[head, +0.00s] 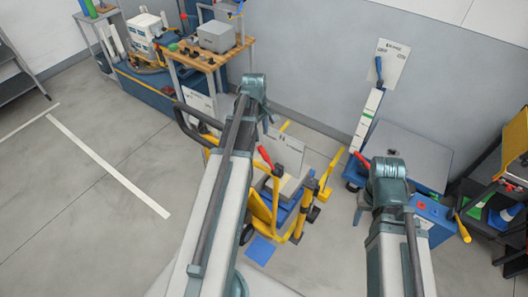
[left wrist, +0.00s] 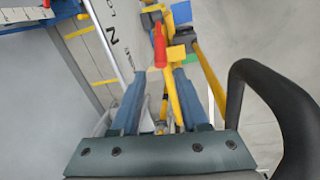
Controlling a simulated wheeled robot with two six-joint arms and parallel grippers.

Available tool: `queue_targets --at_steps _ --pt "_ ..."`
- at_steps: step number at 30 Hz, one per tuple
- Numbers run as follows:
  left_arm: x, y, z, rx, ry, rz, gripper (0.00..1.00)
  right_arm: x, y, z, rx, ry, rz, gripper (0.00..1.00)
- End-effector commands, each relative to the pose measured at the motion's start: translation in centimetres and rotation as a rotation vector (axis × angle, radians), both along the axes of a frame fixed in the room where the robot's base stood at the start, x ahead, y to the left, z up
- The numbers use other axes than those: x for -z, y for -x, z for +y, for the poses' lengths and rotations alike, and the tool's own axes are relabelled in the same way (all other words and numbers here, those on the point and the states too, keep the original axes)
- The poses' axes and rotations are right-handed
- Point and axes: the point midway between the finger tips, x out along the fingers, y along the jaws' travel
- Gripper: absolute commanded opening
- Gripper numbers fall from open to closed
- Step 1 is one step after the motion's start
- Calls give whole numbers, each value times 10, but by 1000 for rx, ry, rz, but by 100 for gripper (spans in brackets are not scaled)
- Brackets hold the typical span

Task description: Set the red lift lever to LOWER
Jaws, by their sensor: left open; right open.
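The red lift lever (head: 265,157) shows in the head view, just right of my left arm, with its red grip leaning up and left from a dark pivot on the yellow lift equipment. In the left wrist view the red lever (left wrist: 160,45) lies beyond the fingertips, roughly in line with the gap between them. My left gripper (left wrist: 158,76) is open, with nothing between its fingers; in the head view my arm mostly hides it. I cannot read a LOWER mark. My right gripper (head: 380,205) is open, mostly hidden under its wrist, at the right by a blue unit, away from the lever.
A black loop handle (head: 188,122) stands left of my left arm and close on the right in the left wrist view (left wrist: 270,100). Another red handle (head: 361,158) is on the right. A workbench (head: 205,58) stands behind. Floor at left is clear.

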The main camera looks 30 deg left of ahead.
Motion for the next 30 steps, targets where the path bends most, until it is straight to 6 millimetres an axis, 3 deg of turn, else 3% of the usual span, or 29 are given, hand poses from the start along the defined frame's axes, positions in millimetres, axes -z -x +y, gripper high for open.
queue_targets --at_steps 11,30 --pt "31 -3 -1 4 0 0 44 31 0 0 -6 1 0 50" --pt "120 -13 -4 5 -1 0 44 120 0 0 -4 1 0 50"
